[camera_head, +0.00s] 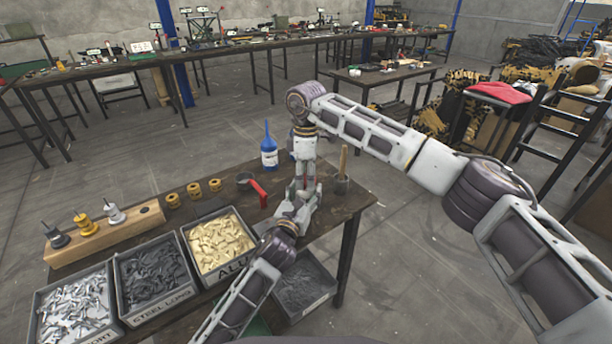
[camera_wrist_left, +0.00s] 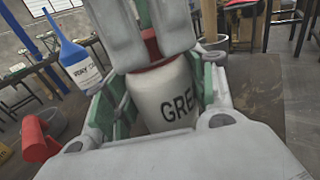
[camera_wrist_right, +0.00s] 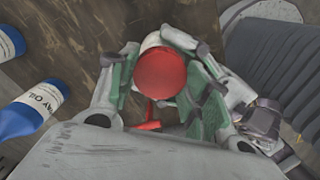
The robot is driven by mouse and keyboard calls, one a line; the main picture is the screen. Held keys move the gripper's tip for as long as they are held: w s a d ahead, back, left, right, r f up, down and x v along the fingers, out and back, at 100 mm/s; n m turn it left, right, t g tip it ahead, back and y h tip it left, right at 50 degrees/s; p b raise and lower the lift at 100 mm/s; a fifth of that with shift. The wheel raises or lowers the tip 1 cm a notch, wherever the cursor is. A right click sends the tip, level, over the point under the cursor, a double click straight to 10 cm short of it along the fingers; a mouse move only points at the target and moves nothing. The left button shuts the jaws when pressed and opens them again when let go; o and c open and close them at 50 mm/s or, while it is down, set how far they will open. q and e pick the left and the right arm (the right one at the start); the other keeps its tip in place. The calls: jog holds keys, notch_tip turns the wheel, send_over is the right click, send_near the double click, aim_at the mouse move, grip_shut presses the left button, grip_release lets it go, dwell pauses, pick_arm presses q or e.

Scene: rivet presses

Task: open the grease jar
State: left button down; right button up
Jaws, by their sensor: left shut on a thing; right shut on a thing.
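The grease jar is a white jar lettered "GRE" in the left wrist view (camera_wrist_left: 165,98), upright between the fingers of my left gripper (camera_wrist_left: 160,105). Its red lid (camera_wrist_right: 165,73) is between the green-padded fingers of my right gripper (camera_wrist_right: 160,85), which comes down from above. A red band shows at the jar's top in the left wrist view; I cannot tell whether the lid has turned or loosened. In the head view my right gripper (camera_head: 305,185) is right above my left gripper (camera_head: 298,208), and they hide most of the jar.
A blue bottle (camera_head: 269,152) stands behind the grippers, a red-handled tool (camera_head: 258,193) lies left of them, and a cup with a wooden handle (camera_head: 342,182) stands right. Bins of rivets, one with gold-coloured pieces (camera_head: 220,244), line the table's front. The table's right edge is close.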

jog(key=n, duration=1.9)
jog(key=shift+w+n, duration=0.1)
jog(key=shift+n, duration=0.3)
jog(key=n, duration=0.6)
jog(key=shift+n, duration=0.4)
jog(key=n, duration=0.6)
jog(key=shift+r+n, duration=0.1)
jog(key=shift+n, duration=0.3)
jog(key=n, duration=0.3)
jog(key=shift+n, duration=0.4)
jog(key=n, duration=0.3)
jog(key=shift+n, duration=0.4)
jog(key=n, duration=1.2)
jog(key=shift+r, duration=1.15)
